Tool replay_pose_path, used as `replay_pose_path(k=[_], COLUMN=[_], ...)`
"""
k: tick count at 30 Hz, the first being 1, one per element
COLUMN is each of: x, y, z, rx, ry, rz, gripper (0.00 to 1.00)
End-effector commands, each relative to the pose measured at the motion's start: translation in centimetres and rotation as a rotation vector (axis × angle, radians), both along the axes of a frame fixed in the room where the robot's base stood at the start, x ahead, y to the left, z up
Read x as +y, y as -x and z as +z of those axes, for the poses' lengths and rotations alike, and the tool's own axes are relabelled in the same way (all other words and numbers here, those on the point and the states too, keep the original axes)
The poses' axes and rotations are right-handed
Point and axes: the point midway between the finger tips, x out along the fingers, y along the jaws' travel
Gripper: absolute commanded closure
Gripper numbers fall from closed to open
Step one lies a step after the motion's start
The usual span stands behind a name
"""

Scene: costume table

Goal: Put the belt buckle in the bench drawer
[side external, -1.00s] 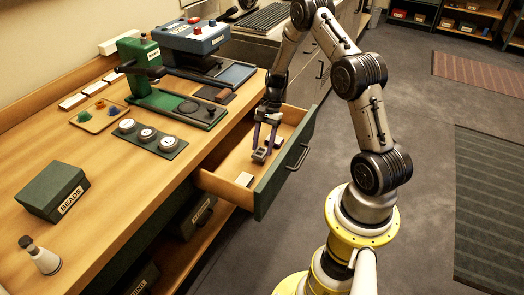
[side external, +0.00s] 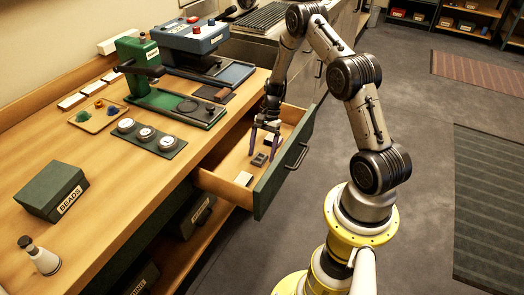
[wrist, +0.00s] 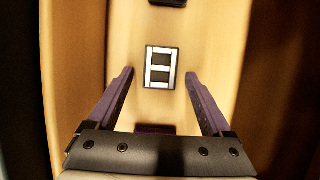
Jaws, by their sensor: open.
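The belt buckle (side external: 259,159) lies flat on the floor of the open bench drawer (side external: 210,180). It is a small dark rectangle with a silver frame and a middle bar in the wrist view (wrist: 161,67). My gripper (side external: 264,152) is over the drawer, just above and behind the buckle. Its two purple-grey fingers are spread wide and empty in the wrist view (wrist: 160,75). The buckle shows ahead between the fingertips, apart from both. The drawer is pulled out from the bench, with a green front and a dark handle.
The bench top holds a green press (side external: 140,65), a blue press (side external: 192,37), a round-tin tray (side external: 146,134) and a green BEADS box (side external: 52,191). Floor right of the drawer is clear.

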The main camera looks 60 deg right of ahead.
Motion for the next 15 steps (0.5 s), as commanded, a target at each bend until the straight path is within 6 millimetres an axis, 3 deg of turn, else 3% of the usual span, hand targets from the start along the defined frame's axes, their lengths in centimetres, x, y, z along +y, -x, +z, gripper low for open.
replay_pose_path(k=[7, 15], x=[-0.6, -2.7], y=[-0.1, -0.1], z=[1.5, 6.5], rx=[-0.004, -0.005], ry=[0.002, 0.003], rz=[-0.002, -0.002], gripper=[0.16, 0.16])
